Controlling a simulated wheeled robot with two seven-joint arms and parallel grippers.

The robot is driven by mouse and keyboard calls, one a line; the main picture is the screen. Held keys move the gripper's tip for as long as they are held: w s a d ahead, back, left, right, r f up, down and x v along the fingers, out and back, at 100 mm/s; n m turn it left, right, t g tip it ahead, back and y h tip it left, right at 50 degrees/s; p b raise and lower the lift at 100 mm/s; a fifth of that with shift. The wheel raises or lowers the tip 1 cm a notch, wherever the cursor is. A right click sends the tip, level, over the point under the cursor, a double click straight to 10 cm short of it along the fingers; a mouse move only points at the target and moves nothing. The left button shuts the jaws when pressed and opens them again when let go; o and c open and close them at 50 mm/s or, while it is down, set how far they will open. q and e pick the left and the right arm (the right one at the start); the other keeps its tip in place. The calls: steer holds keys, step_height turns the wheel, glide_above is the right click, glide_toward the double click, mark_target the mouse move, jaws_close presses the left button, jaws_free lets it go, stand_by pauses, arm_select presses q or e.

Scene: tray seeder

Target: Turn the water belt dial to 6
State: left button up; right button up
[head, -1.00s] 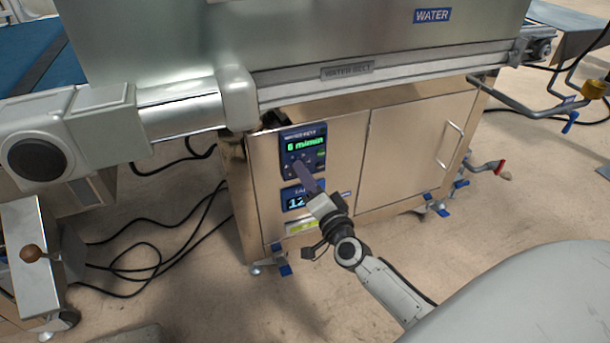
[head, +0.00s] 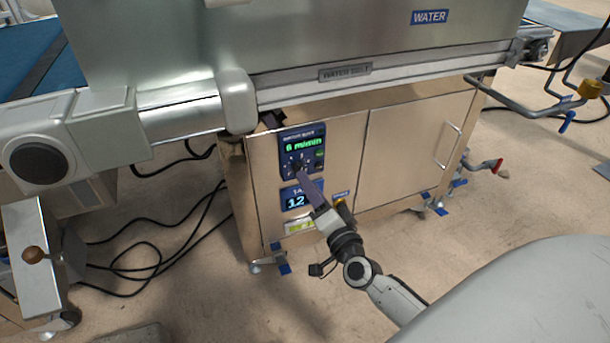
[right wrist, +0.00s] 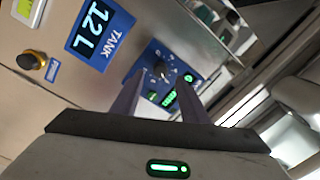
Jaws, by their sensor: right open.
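The blue water belt panel (head: 317,138) is on the steel cabinet front. Its green display (head: 303,145) reads 6 m/min. The small dark dial (right wrist: 161,71) sits on the panel among white scale marks; its exact pointer position is too small to read. My right gripper (head: 300,177) is in front of the panel, just below the dial in the head view. In the right wrist view its two fingers are apart, with the dial showing in the gap between them and no visible grip on it. My left gripper is not in view.
Below the panel is a blue tank display (right wrist: 98,27) reading 12 L. A dark and yellow push button (right wrist: 30,60) sticks out beside it. The conveyor rail (head: 390,78) overhangs the cabinet. Black cables lie on the floor at left.

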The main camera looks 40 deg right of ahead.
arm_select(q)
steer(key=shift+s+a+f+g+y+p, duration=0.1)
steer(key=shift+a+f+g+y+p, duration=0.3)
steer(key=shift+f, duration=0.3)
arm_select(e)
steer(key=v, duration=0.6)
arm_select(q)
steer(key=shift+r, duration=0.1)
